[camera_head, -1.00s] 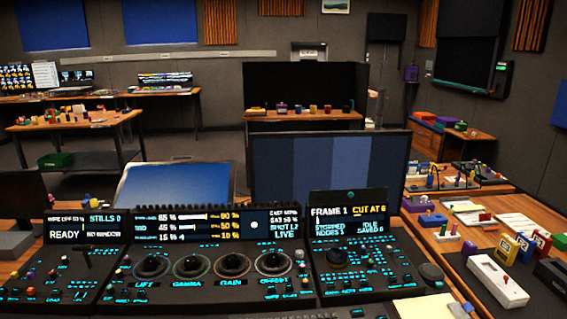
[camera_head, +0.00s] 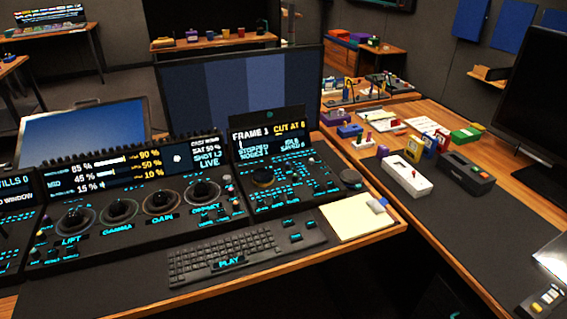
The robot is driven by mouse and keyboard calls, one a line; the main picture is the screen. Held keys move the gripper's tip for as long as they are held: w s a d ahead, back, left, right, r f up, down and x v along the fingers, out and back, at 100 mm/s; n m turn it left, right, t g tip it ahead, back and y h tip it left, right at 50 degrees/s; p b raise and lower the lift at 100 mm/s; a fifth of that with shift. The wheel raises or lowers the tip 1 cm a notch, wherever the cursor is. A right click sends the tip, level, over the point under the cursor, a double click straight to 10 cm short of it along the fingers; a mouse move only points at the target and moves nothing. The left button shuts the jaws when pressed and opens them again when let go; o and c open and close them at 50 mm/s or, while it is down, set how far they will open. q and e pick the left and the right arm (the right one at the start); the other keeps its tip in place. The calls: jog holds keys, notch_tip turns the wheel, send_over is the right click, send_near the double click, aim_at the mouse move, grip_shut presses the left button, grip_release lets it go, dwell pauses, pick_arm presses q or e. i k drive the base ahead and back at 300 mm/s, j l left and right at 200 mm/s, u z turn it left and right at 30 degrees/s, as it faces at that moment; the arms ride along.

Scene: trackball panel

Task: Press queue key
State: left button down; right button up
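The trackball panel (camera_head: 130,235) stands on the desk at the left, with several dark trackballs above the labels LIFT, GAMMA, GAIN and OFFSET. Its right section (camera_head: 285,180) has small keys with cyan marks, a round dial and a display (camera_head: 268,135) reading FRAME 1 and CUT AT 6. A black keyboard (camera_head: 222,255) lies in front, with a PLAY label at its front edge. The key legends are too small to read, so I cannot tell which is the queue key. Neither of my grippers is in view.
A notepad (camera_head: 350,220) lies right of the keyboard. A white device (camera_head: 406,176) and a dark device (camera_head: 466,174) sit on the right-hand desk, near several small coloured objects. A large monitor (camera_head: 245,90) stands behind the panel. The right desk's dark front surface is mostly clear.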

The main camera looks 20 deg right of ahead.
aim_at(309, 224)
jog(key=i+l+z, duration=0.1)
jog(key=l, duration=0.25)
jog(key=i+l+z, duration=0.25)
jog(key=i+l, duration=0.2)
jog(key=l, duration=0.2)
jog(key=j+u, duration=0.5)
